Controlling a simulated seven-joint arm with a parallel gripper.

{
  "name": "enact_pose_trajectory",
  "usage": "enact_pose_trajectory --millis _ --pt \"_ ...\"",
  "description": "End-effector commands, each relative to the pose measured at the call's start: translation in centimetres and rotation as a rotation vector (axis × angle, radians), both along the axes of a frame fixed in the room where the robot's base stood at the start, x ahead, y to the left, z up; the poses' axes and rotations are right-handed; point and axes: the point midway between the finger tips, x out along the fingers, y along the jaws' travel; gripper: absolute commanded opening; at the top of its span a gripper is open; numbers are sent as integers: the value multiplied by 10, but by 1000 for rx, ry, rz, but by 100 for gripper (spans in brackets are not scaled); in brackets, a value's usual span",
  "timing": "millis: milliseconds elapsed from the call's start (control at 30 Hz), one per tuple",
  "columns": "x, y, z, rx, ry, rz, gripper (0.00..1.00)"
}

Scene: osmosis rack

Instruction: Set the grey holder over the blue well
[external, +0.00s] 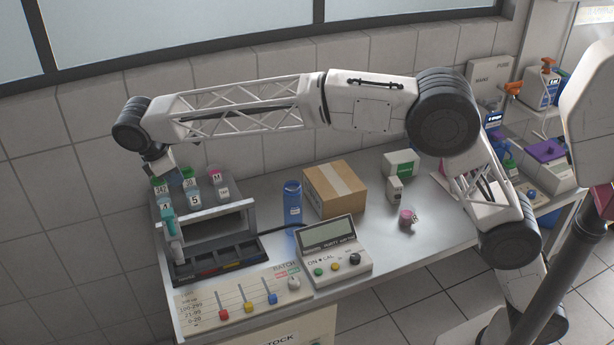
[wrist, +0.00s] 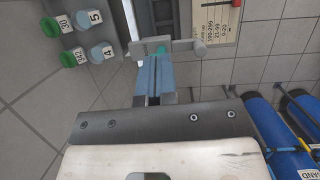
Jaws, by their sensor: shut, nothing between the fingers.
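The grey rack (external: 196,220) stands at the left end of the bench. Its front base has a row of dark wells with small red, yellow and blue markers; the blue well (external: 240,260) looks to be toward the right end. A grey holder (external: 174,243) with a teal part sits upright at the rack's left end. In the wrist view the grey holder (wrist: 182,46) shows as a bar with a round knob, just past my fingertips. My gripper (wrist: 154,62) is shut and empty, pointing at the holder; I cannot tell whether it touches.
Capped, labelled tubes (external: 190,182) stand on the rack's upper deck, close to my gripper. A blue cylinder (external: 292,203), a cardboard box (external: 335,188) and a display console (external: 334,250) stand right of the rack. A slider panel (external: 240,300) lies in front.

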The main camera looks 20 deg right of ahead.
Motion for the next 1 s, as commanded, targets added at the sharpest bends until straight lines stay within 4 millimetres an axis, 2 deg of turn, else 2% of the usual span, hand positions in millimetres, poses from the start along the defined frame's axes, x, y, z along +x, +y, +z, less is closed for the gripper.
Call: enact_pose_trajectory --millis 33,300,500,700,1000 --pt "-7 15 -5 -7 3 21 0" --pt "-45 83 -27 -43 17 123 0" --pt "-71 122 -42 -67 27 184 0" --pt "-88 144 -50 -81 31 219 0" --pt "-92 149 -52 -83 32 228 0"
